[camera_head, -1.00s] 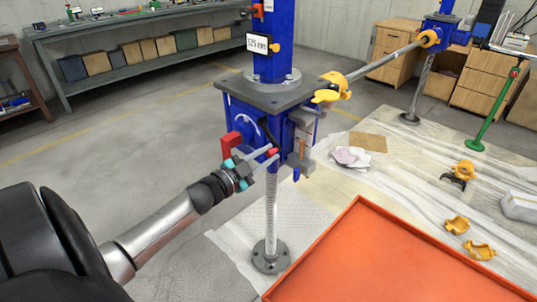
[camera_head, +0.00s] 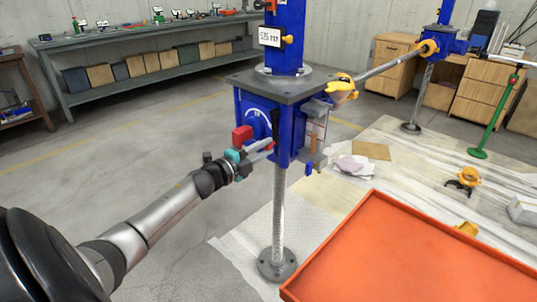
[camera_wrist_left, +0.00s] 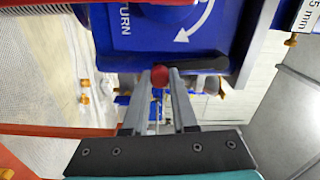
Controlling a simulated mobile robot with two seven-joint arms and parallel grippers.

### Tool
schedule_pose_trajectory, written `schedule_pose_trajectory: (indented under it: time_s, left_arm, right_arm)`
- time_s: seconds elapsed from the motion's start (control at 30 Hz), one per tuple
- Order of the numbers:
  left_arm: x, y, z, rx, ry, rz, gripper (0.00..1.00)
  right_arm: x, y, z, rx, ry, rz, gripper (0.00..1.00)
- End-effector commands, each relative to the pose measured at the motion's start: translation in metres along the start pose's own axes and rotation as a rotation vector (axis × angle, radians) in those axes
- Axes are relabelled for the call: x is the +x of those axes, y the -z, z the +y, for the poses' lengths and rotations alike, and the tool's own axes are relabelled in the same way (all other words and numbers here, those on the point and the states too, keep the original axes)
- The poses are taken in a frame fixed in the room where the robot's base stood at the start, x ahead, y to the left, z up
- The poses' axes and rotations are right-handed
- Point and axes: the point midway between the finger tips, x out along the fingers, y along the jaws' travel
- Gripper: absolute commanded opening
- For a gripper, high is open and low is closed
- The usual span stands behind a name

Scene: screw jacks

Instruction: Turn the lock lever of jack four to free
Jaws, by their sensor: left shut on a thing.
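The near jack has a blue gearbox (camera_head: 262,118) under a grey top plate, on a threaded screw (camera_head: 279,215). Its number is not readable. A black lever (camera_head: 276,118) shows on the gearbox's front face. In the left wrist view the black lever (camera_wrist_left: 205,64) lies across the blue face and ends in a red knob (camera_wrist_left: 159,76). My left gripper (camera_head: 266,150) is at this face, its fingers shut on the red knob at the lever's end. In the head view the fingers hide the knob. My right gripper is not in view.
A red block (camera_head: 242,136) sticks out left of my fingers. An orange tray (camera_head: 400,262) stands at the lower right. A bar with yellow fittings (camera_head: 388,60) runs to another blue jack (camera_head: 438,42). The floor at left is clear.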

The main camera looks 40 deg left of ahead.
Motion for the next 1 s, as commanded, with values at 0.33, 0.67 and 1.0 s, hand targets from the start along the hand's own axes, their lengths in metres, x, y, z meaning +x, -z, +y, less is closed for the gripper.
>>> schedule_pose_trajectory:
  time_s: [0.33, 0.67, 1.0]
  left_arm:
    - [0.0, -0.011, 0.0, 0.118, -0.001, -0.004, 0.0]
    - [0.0, -0.012, -0.001, 0.134, -0.001, -0.004, 0.0]
    - [0.0, -0.012, -0.002, 0.132, 0.0, -0.003, 0.45]
  right_arm:
    - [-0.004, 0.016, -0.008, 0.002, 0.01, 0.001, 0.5]
    - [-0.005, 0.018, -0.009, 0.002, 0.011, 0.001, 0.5]
    - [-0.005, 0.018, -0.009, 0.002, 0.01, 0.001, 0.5]
